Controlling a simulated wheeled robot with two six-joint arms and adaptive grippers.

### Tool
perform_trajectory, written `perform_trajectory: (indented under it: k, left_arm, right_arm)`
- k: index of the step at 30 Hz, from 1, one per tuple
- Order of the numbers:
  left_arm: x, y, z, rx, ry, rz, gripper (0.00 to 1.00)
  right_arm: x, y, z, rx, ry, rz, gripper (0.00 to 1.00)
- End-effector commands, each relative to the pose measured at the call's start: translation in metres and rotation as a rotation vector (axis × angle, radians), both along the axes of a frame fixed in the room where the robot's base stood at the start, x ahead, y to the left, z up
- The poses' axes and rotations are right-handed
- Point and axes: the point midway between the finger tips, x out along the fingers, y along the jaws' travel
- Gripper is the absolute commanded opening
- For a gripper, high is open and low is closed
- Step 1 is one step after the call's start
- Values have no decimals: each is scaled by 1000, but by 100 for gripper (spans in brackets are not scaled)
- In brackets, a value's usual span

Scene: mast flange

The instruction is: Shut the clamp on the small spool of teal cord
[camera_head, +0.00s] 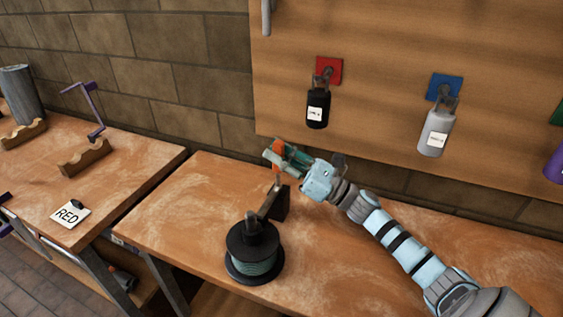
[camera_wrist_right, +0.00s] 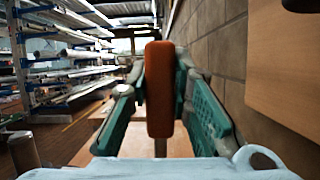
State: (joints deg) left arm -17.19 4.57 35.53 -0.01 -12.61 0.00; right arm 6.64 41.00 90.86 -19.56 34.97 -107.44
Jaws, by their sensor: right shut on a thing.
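A black spool of teal cord (camera_head: 255,266) stands on the near bench in the head view. Behind it is a dark clamp block (camera_head: 282,205), with a brownish bar running from it toward the spool. A thin post rises from the block to an orange handle (camera_head: 277,147). My right gripper (camera_head: 284,152) is shut on this handle, its teal fingers on either side. The handle also fills the middle of the right wrist view (camera_wrist_right: 160,90), standing upright between the fingers. The fingers partly hide the handle in the head view. My left gripper is not in view.
A second bench at left bears a card reading RED (camera_head: 69,214) and wooden cradles. The bench left of the spool is clear.

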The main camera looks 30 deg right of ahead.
Motion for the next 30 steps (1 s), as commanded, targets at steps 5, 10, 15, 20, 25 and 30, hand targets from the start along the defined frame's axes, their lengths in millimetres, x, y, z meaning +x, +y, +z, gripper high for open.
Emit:
perform_trajectory:
  k: [5,10,15,20,25,30]
  left_arm:
    - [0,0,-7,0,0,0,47]
    - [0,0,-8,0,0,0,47]
    - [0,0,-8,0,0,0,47]
    - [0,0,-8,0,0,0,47]
    - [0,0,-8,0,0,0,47]
    - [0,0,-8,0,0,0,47]
  right_arm:
    - [1,4,-2,-33,-20,2,0]
    - [1,7,-2,-46,-28,5,0]
    - [1,8,-2,-48,-29,7,0]
    - [1,9,-2,-49,-28,8,24]
    - [1,8,-1,-47,-29,7,40]
    - [1,7,0,-45,-29,5,40]
